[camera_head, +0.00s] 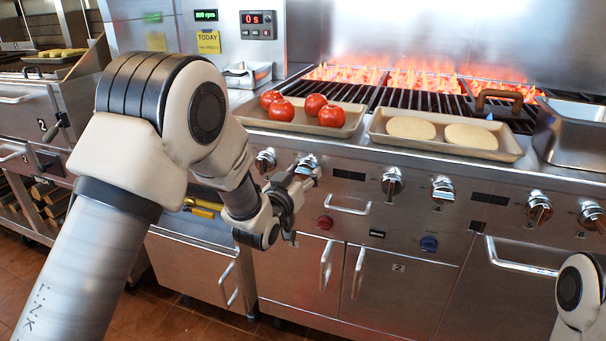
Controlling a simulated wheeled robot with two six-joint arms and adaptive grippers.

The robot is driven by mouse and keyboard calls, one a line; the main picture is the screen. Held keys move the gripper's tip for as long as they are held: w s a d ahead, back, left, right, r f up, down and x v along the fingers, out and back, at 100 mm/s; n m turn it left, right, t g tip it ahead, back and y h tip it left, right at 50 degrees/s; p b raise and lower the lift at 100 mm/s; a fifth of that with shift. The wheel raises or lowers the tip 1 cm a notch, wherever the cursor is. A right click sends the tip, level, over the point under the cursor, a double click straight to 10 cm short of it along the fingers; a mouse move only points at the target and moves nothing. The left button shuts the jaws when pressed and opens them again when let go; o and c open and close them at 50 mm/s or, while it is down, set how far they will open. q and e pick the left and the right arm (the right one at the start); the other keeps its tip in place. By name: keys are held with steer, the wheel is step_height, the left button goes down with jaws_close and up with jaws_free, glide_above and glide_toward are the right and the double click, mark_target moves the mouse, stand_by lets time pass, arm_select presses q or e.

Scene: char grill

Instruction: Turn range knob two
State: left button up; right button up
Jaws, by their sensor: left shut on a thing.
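A row of metal range knobs runs along the stainless front panel of the grill. My left gripper (299,176) is at the second knob from the left (308,163) and is shut on it. The fingers partly hide that knob. The first knob (265,160) is just left of the gripper, apart from it. The third knob (392,181) and fourth knob (443,191) are to the right and free. Part of my right arm shows at the lower right edge, but its gripper is out of view.
Flames burn behind the grill grate (430,100). A tray with red tomatoes (245,112) and a tray with two pale flat rounds (378,127) rest above the panel. A metal pan (575,135) is at right. A red button (325,222) and cabinet handles are below the knobs.

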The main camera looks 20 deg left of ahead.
arm_select(q)
steer(key=m, duration=0.4)
steer(key=shift+r+p, duration=0.15)
steer(key=shift+p, duration=0.2)
steer(key=shift+m+g, duration=0.3)
steer(key=shift+m, duration=1.6)
steer(key=o, duration=1.1)
steer(key=shift+o, duration=0.2)
steer(key=s, duration=1.2)
steer(key=shift+a+r, duration=0.25)
steer(key=shift+a, duration=0.2)
